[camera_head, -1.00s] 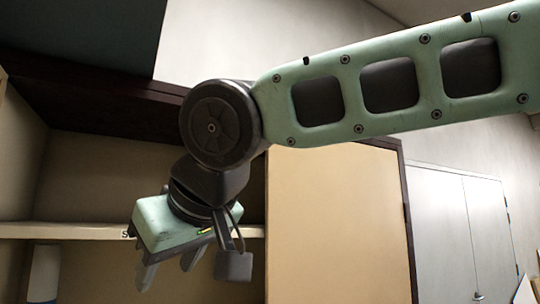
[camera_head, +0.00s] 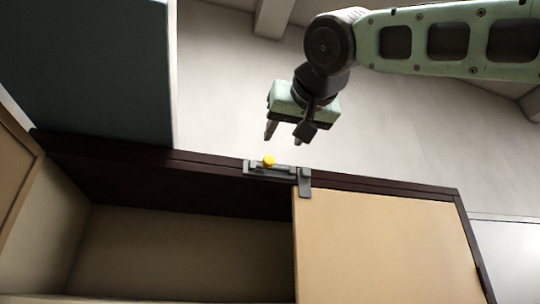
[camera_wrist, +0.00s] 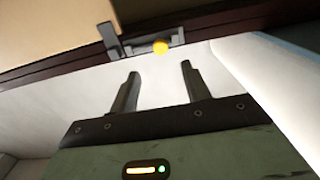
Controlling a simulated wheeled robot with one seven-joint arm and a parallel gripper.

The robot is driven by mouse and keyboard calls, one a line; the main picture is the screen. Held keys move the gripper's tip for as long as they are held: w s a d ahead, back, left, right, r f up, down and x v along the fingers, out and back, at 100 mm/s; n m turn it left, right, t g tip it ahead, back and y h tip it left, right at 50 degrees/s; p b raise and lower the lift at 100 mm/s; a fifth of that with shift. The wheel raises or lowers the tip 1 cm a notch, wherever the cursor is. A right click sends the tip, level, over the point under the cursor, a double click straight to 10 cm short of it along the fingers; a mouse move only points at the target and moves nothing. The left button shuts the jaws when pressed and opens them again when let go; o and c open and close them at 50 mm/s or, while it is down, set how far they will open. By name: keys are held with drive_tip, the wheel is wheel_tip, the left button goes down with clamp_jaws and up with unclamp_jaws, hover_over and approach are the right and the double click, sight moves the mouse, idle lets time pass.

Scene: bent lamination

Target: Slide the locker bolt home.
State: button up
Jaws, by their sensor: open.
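The locker bolt is a grey metal slide (camera_head: 258,170) with a round yellow knob (camera_head: 268,161), fixed on the dark top rail of the cabinet. A grey bracket (camera_head: 304,183) stands at its right end, by the edge of the tan door. My gripper (camera_head: 284,141) is open and empty, above the bolt and apart from it. In the wrist view, the yellow knob (camera_wrist: 161,46) shows beyond my open fingers (camera_wrist: 160,72), roughly between them. The bracket (camera_wrist: 109,39) is left of the knob there.
The tan door (camera_head: 385,240) covers the right part of the cabinet; the left compartment (camera_head: 180,245) is open. A dark teal box-like panel (camera_head: 95,70) stands above the rail at left. The pale wall (camera_head: 225,80) behind is bare.

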sight(270, 159)
drive_tip(key=p+x, duration=0.5)
drive_tip(key=x, duration=0.6)
drive_tip(key=shift+s+p, duration=0.1)
drive_tip(key=shift+p, duration=0.25)
drive_tip(key=shift+w+a, duration=0.15)
drive_tip(key=shift+w, duration=0.3)
